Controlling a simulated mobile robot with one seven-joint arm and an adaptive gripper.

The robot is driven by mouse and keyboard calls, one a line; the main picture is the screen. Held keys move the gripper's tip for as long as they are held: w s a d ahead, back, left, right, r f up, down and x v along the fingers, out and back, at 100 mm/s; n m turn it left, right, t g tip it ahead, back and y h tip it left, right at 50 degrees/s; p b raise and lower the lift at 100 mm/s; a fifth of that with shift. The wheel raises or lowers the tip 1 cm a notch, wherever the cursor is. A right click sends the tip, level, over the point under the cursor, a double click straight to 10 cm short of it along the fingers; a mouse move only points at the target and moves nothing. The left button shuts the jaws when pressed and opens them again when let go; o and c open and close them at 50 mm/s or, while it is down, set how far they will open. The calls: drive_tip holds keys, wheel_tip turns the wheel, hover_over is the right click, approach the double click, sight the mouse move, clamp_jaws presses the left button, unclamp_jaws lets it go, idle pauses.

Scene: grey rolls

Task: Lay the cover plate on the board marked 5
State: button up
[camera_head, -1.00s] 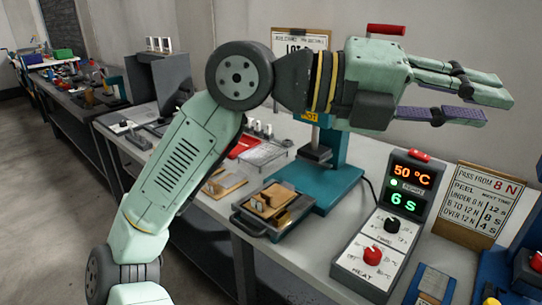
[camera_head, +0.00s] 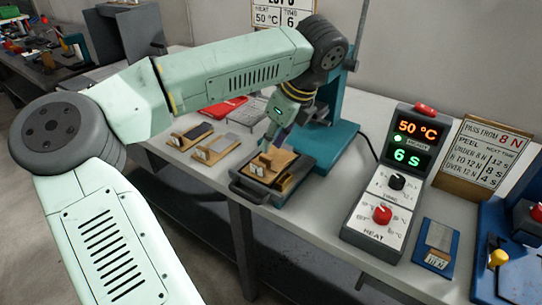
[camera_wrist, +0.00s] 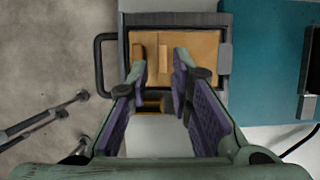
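A tan wooden plate (camera_head: 268,163) with raised wooden pieces lies in a dark handled tray (camera_head: 248,190) on the bench; it appears to be the cover plate. In the wrist view the plate (camera_wrist: 200,50) fills the tray (camera_wrist: 102,65), with a narrow upright bar (camera_wrist: 163,55) on it. My gripper (camera_head: 268,146) points down over the tray. In the wrist view my gripper (camera_wrist: 160,75) is open, its fingers either side of the bar's line, with nothing clearly held. Two small wooden boards, one with a dark strip (camera_head: 192,133) and one with a grey strip (camera_head: 217,148), lie left of the tray. Their markings are unreadable.
A teal press (camera_head: 335,140) stands right behind the tray. A control box (camera_head: 395,190) reads 50 °C and 6 s. A blue block (camera_head: 436,244) with a grey plate lies further right. A red object (camera_head: 220,112) lies behind the boards.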

sight(264, 156)
drive_tip(key=shift+p+x, duration=1.2)
drive_tip(key=shift+x, duration=1.7)
drive_tip(key=shift+c, duration=0.4)
drive_tip(key=shift+w, duration=0.1)
clamp_jaws()
